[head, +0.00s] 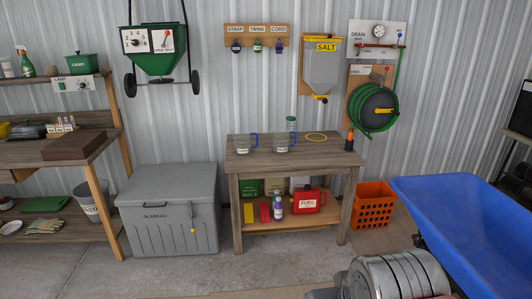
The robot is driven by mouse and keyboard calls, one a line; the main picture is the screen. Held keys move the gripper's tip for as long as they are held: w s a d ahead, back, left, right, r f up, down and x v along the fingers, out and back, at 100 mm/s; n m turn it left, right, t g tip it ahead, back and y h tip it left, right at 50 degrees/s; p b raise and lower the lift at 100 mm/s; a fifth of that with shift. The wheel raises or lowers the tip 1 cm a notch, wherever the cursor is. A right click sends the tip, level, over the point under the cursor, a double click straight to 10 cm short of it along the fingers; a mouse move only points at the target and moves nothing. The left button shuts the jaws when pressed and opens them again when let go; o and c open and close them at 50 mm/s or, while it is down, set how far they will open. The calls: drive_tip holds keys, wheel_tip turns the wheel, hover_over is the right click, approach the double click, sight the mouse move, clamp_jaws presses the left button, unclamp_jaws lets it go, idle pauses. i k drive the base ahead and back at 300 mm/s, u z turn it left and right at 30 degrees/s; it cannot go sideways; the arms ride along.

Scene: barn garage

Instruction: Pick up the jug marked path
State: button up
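The lettering is too small to read, so I cannot tell which one is marked path. My gripper is not visible in the head view.
A dark bottle (349,140) is at the bench's right end. A grey chest (170,210), orange crate (373,205) and blue tub (470,230) flank the bench.

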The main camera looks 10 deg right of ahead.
sight(281, 136)
drive_tip(key=u, duration=0.05)
drive_tip(key=i, duration=1)
drive_tip(key=z, duration=0.05)
